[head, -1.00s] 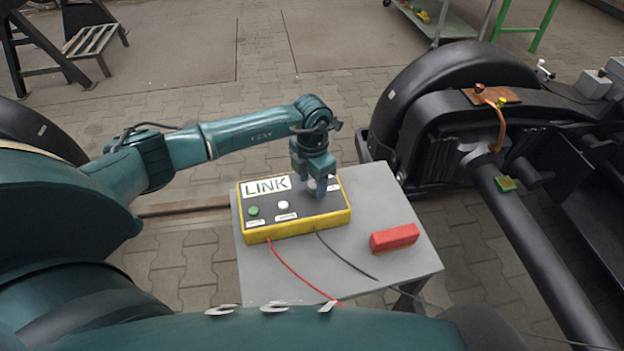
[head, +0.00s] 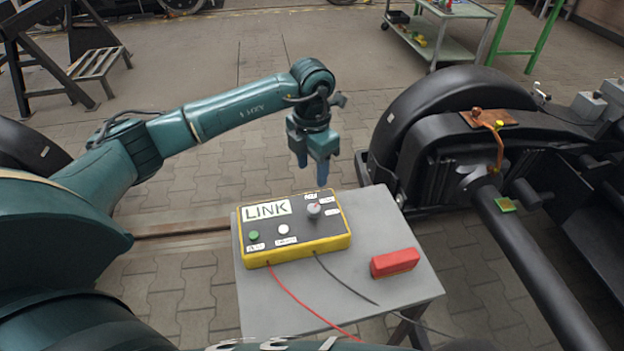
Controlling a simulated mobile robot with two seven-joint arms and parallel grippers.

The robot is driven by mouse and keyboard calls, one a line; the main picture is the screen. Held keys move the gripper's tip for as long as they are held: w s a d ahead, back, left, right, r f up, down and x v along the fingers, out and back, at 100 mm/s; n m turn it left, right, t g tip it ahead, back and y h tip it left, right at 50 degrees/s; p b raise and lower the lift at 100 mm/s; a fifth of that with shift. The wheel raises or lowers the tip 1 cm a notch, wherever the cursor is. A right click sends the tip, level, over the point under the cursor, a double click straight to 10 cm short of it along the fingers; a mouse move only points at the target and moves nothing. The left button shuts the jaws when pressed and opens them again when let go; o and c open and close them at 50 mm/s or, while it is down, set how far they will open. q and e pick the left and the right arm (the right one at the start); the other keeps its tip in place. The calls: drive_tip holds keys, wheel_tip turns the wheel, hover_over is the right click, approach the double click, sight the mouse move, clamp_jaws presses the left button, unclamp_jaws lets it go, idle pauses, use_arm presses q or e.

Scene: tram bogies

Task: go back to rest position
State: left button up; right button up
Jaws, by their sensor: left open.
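My left gripper (head: 313,165) is open and empty, pointing down. It hangs in the air above the yellow and grey box (head: 295,229) marked LINK, clear of it. The box lies on a small grey table (head: 252,310). Its top has a green button (head: 254,236), a white button (head: 283,229) and a grey knob (head: 313,210), all uncovered. My right gripper is not in view.
A red block (head: 394,263) lies on the table's right side. Red and black leads run from the box across the table. The dark bogie (head: 440,110) stands close on the right. A trolley (head: 440,35) and metal steps (head: 95,68) stand farther back on open paving.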

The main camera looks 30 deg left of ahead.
use_arm(q)
drive_tip(key=shift+r, duration=0.35)
